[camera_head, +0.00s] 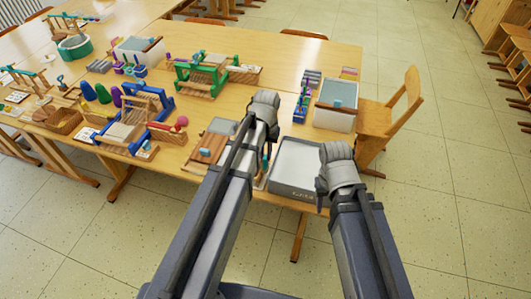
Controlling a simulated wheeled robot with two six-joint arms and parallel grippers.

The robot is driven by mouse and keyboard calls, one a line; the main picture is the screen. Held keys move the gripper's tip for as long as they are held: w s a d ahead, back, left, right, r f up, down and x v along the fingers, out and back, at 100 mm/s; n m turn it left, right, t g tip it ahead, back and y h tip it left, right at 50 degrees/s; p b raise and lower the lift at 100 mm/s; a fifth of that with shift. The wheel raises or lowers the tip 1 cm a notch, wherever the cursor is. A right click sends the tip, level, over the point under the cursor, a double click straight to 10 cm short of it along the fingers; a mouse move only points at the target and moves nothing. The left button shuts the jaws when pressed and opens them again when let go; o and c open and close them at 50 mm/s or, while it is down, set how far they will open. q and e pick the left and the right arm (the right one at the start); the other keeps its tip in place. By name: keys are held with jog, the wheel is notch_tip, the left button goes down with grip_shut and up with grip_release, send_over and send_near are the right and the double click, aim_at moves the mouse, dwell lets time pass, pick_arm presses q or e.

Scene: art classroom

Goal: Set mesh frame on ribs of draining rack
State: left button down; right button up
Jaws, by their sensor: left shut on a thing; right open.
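My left gripper (266,140) is over the front of the near table, just left of a grey-white basin (275,187). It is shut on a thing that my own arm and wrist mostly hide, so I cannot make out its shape. My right gripper (322,188) is open and empty at the basin's right front corner. A wooden board or frame with a small blue block (206,152) lies left of my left gripper. I cannot clearly pick out the mesh frame or the ribs of the draining rack.
A blue wooden frame stand (133,118) and a green one (203,72) stand on the table to the left. A white bin (335,118) stands at the right edge, with a wooden chair (395,110) beside it. Several small tools and blocks crowd the left side.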

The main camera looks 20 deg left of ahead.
pick_arm(q)
jog(key=shift+f+b, duration=0.4)
dwell(0.5)
jog(key=shift+f, duration=0.2)
jog(key=shift+f+b, duration=0.45)
jog(key=shift+b, duration=0.2)
dwell(0.7)
jog(key=c, duration=0.8)
grip_release()
jog(key=shift+o, duration=0.2)
notch_tip(320, 180, up, 8)
jog(key=p, duration=0.8)
jog(key=shift+f, duration=0.1)
